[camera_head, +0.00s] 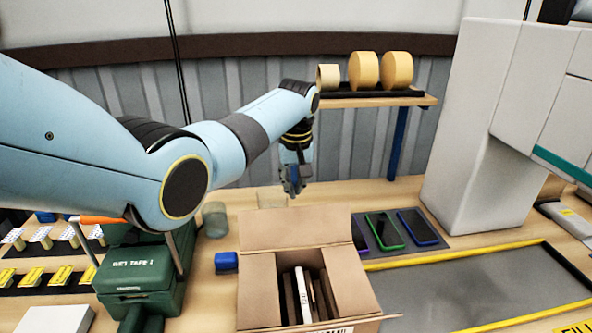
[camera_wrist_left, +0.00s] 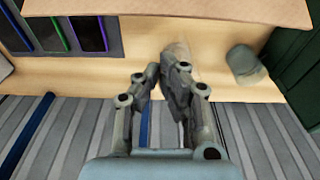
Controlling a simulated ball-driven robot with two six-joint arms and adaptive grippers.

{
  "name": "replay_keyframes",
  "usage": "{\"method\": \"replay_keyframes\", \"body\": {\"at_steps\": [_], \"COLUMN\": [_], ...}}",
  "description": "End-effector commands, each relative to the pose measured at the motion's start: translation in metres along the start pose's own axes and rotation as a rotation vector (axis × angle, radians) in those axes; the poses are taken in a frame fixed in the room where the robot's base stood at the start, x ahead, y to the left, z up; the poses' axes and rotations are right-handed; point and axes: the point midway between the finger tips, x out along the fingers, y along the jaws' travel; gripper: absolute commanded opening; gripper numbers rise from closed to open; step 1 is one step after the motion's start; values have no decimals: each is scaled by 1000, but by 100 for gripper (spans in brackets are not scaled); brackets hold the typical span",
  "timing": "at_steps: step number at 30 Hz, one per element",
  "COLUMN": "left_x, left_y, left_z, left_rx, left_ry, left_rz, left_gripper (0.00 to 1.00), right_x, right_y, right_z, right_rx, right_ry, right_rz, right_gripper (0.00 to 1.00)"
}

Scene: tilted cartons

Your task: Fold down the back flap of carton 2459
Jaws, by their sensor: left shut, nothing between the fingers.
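The open brown carton (camera_head: 258,290) stands at the front of the table in the head view, with several upright items inside. Its number cannot be read. Its back flap (camera_head: 295,229) stands up at the far side, leaning outward. My left gripper (camera_head: 293,188) is shut and empty, pointing down behind and above that flap, apart from it. In the left wrist view my shut fingers (camera_wrist_left: 164,72) are in the middle, and the brown carton surface (camera_wrist_left: 165,12) spans the top, apart from the fingertips. My right gripper is not in view.
Phones (camera_head: 384,231) lie on a dark mat right of the carton. A blue block (camera_head: 226,262), a jar (camera_head: 215,219) and a green case (camera_head: 137,280) stand left. Tape rolls (camera_head: 363,71) sit on a raised shelf behind. A yellow-edged grey area (camera_head: 470,290) lies right.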

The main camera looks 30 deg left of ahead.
Motion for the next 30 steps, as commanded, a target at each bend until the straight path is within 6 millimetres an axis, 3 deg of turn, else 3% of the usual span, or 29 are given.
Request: {"method": "replay_keyframes", "body": {"at_steps": [5,9,15,30], "left_x": [31,12,3,2], "left_y": [0,0,0,1], "left_z": [1,15,28,31], "left_rx": [0,1,1,0], "left_ry": [-2,0,-1,3], "left_rz": [-2,0,0,0], "left_gripper": [0,0,0,0], "right_x": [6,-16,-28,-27], "right_y": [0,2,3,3], "right_z": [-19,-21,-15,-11], "right_rx": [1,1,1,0], "right_ry": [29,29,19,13], "right_rz": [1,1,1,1], "right_gripper": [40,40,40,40]}}
